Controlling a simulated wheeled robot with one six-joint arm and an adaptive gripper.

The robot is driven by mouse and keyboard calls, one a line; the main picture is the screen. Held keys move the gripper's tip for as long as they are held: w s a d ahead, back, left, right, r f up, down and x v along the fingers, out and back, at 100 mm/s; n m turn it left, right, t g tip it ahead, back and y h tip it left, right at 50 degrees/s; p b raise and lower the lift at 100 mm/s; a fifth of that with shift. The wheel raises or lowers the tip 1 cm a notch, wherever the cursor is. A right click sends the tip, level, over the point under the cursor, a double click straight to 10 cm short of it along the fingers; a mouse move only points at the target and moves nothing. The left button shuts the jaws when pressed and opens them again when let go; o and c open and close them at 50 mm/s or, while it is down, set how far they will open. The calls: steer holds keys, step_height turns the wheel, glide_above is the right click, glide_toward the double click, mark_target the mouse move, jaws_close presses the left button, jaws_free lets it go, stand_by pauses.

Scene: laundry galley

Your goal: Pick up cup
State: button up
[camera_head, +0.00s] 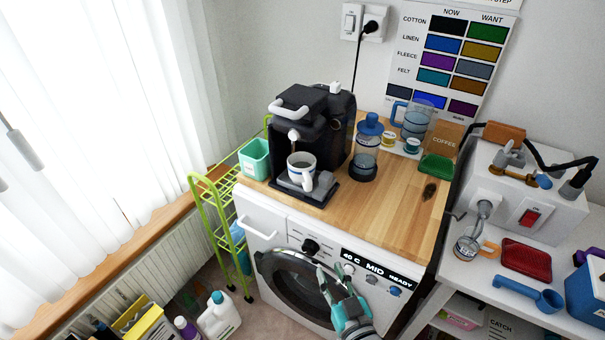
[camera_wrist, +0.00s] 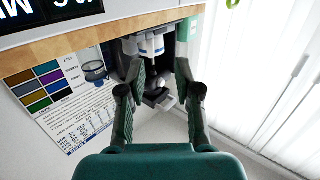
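A white cup (camera_head: 301,168) with a dark blue band stands upright on the drip tray of the black coffee machine (camera_head: 312,125), on the wooden counter. Its handle faces the front right. My gripper (camera_head: 334,268) is open and empty in front of the washing machine, below and to the right of the cup and well apart from it. In the wrist view, which looks upside down, the cup (camera_wrist: 151,45) shows beyond and between the open fingers of my gripper (camera_wrist: 160,65); the fingers partly hide the coffee machine.
A green container (camera_head: 254,159) stands left of the coffee machine, and a blue-lidded clear jar (camera_head: 367,150) right of it. The front right of the wooden counter (camera_head: 390,215) is bare. A green wire rack (camera_head: 215,200) stands at left, a white side table (camera_head: 470,280) at right.

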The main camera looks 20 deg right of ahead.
steer(key=h, duration=0.1)
glide_toward(310, 183)
steer(key=shift+m+t, duration=0.4)
steer(key=w, duration=0.5)
steer(key=shift+w+d+f, duration=0.1)
steer(key=shift+w+d, duration=0.1)
steer(key=shift+w, duration=0.05)
steer(key=shift+w+d+f, duration=0.1)
steer(key=shift+w+d, duration=0.1)
steer(key=shift+w, duration=0.75)
steer(key=shift+w+d+f, duration=0.1)
steer(key=shift+w+d, duration=0.05)
steer(key=shift+w, duration=0.85)
steer(key=shift+w+d+f, duration=0.1)
steer(key=shift+w+d, duration=0.1)
steer(key=shift+w, duration=0.75)
jaws_close()
